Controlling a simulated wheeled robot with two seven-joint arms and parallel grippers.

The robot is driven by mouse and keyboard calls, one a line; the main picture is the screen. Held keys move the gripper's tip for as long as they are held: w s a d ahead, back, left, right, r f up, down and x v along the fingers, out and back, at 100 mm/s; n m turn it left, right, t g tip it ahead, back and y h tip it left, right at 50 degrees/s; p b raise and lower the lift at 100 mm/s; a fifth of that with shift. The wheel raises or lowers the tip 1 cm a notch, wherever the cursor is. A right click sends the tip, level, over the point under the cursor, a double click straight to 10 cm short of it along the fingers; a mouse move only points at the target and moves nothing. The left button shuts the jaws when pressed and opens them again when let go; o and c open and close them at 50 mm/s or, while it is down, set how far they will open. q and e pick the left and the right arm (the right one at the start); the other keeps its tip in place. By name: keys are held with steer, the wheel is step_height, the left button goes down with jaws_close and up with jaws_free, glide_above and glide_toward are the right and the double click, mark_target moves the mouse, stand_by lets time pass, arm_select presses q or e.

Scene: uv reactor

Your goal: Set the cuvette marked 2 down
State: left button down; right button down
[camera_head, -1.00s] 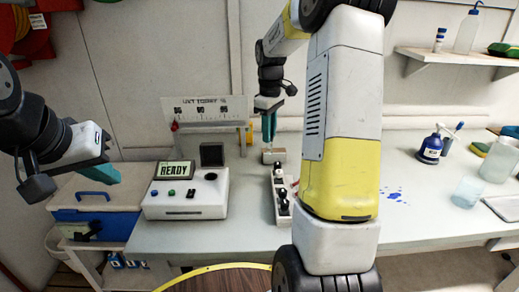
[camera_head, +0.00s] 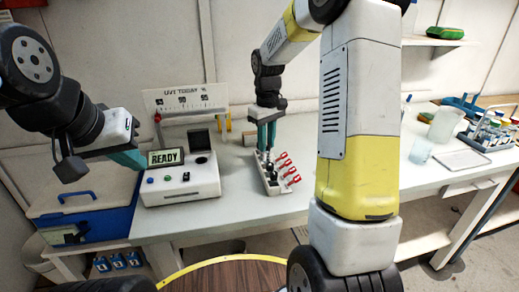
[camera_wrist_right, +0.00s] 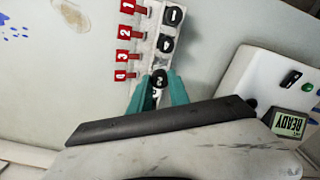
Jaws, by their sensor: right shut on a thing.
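A narrow white rack (camera_head: 272,185) stands on the table right of the reader box, with red numbered tags (camera_head: 291,174) along its right side. My right gripper (camera_head: 266,150) points down at the rack's far end. In the wrist view its teal fingers are closed around a black cap marked 2 (camera_wrist_right: 159,78), in line with the rack near tag 4. The cuvette's body is hidden below. My left gripper (camera_head: 130,160) hangs left of the reader, apart from the rack.
The white reader box (camera_head: 180,182) shows READY, with a dark upright lid behind. A blue cooler (camera_head: 90,215) is at left. My right arm hides the middle of the table. Beakers (camera_head: 445,122) and a tray (camera_head: 460,159) stand at right.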

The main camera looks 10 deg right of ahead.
mark_target(266, 153)
steer(key=shift+f, duration=2.15)
steer(key=shift+f, duration=0.2)
steer(key=c, duration=1.2)
jaws_free()
steer(key=shift+c, duration=0.2)
steer(key=shift+r, duration=0.1)
